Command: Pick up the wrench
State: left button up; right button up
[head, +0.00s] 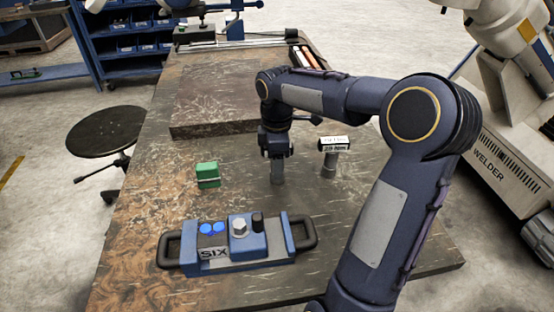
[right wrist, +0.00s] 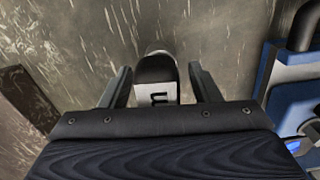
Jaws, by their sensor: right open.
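My right gripper (head: 276,152) points down over the middle of the table, with its jaws open. Directly below it a short grey upright piece (head: 277,173) shows; its upper part is hidden by the gripper. In the right wrist view, the open fingers (right wrist: 160,72) stand on either side of a piece with a dark rounded end and a pale face with a black mark (right wrist: 157,88). A gap shows on each side of it. I cannot tell for sure whether this piece is the wrench. My left gripper is not in view.
A black-and-white labelled block on a grey post (head: 333,144) stands just right of the gripper. A green block (head: 207,175) is to the left. A blue tray with black handles (head: 260,262) lies in front. A raised slab (head: 215,127) is behind.

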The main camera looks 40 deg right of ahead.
grip_shut()
dwell(0.3)
jog(key=shift+r, duration=0.2)
